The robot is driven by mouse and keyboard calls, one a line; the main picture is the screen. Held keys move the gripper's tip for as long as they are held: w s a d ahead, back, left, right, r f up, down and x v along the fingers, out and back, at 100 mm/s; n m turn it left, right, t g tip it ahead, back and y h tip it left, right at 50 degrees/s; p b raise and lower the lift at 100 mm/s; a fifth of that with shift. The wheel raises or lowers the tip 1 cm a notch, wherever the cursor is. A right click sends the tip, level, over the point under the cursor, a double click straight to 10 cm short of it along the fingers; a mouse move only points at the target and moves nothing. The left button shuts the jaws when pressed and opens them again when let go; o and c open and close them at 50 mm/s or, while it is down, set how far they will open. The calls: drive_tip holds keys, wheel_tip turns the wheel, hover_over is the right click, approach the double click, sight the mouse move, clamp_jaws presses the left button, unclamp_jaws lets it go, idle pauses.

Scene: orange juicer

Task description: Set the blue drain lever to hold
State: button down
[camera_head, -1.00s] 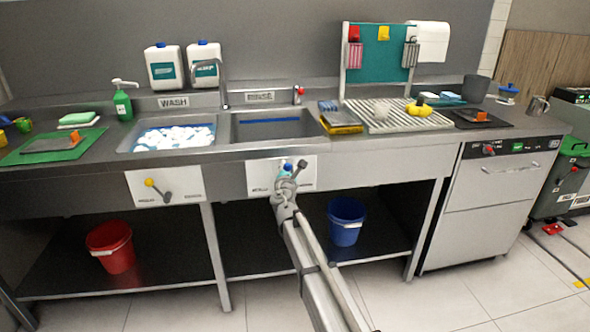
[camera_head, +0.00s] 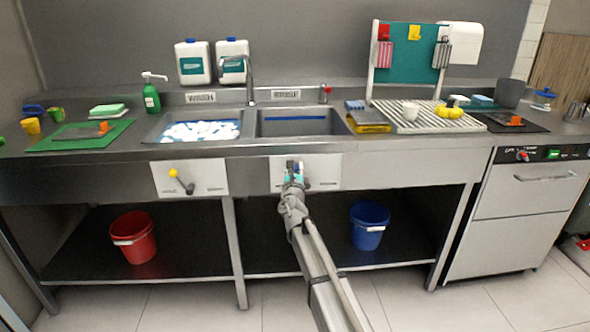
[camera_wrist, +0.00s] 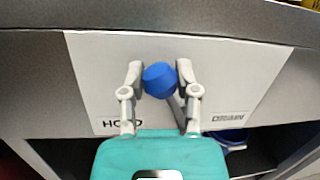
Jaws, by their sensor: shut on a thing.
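The blue drain lever's round knob (camera_wrist: 159,80) is between the two fingertips of my gripper (camera_wrist: 158,76) in the wrist view. The fingers are shut on it. The lever's grey stem runs down and to the right from the knob, partly hidden by the right finger. The white plate (camera_wrist: 95,70) behind it has a HOLD label at lower left and a DRAIN label at lower right. In the head view, my gripper (camera_head: 294,166) is at this plate (camera_head: 326,172) below the rinse sink, and mostly hides the lever.
A similar plate with a yellow-knobbed lever (camera_head: 174,174) is to the left, under the wash sink (camera_head: 150,133). A red bucket (camera_head: 133,238) and a blue bucket (camera_head: 369,226) stand on the lower shelf. The counter front edge runs above the plate.

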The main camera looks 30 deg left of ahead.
drive_tip(key=shift+s, duration=0.15)
drive_tip(key=shift+c, duration=1.7)
unclamp_jaws()
drive_tip(key=shift+r, duration=0.1)
